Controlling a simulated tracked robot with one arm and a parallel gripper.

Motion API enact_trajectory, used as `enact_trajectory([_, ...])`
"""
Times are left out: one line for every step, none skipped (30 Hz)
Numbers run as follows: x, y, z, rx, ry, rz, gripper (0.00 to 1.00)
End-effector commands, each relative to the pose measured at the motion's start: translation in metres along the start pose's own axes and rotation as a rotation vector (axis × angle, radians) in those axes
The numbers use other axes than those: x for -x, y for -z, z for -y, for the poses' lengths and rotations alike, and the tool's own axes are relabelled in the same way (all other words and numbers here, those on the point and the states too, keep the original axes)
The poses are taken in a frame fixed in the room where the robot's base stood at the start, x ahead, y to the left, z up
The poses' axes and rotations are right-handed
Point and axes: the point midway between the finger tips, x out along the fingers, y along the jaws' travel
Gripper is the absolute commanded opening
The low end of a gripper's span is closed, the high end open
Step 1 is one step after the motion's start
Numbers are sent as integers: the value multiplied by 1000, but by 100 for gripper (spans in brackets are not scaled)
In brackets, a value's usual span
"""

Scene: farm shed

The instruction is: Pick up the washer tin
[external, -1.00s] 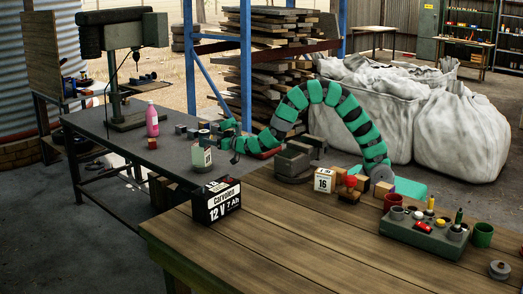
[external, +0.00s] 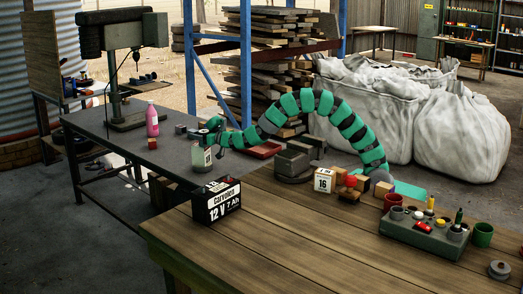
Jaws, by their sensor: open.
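No label marks a washer tin, so I cannot tell for sure which object it is. A small pale container with a whitish-green side (external: 201,161) stands upright at the near right end of the dark metal bench (external: 105,150). My gripper (external: 208,141) is open and points down at the top of this container. Its fingers are small and dark here, and I cannot tell whether they touch it. A round grey lidded piece (external: 499,270) lies at the right front of the wooden table (external: 310,240), far from my gripper.
A pink bottle (external: 152,121) and small blocks (external: 181,129) stand on the bench. A grey vise-like block (external: 294,162), a calendar block (external: 323,180) and a green tray (external: 420,234) are right of my gripper.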

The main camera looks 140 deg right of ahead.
Motion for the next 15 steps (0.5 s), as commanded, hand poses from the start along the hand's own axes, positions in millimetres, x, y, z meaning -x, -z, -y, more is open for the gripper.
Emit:
enact_trajectory([-1,0,0,0,0,-1,78])
enact_trajectory([-1,1,0,0,0,-1,78])
enact_trajectory([-1,1,0,0,1,-1,78])
enact_trajectory([-1,1,0,0,1,-1,78])
enact_trajectory([-1,1,0,0,1,-1,78])
enact_trajectory([-1,1,0,0,1,-1,78])
enact_trajectory([-1,1,0,0,1,-1,72])
enact_trajectory([-1,1,0,0,1,-1,64])
enact_trajectory([-1,1,0,0,1,0,53])
enact_trajectory([-1,1,0,0,1,0,44])
enact_trajectory([-1,1,0,0,1,0,36])
enact_trajectory([-1,1,0,0,1,0,27])
enact_trajectory([-1,1,0,0,1,0,27])
enact_trajectory([-1,1,0,0,1,0,27])
enact_trajectory([-1,1,1,0,1,0,23])
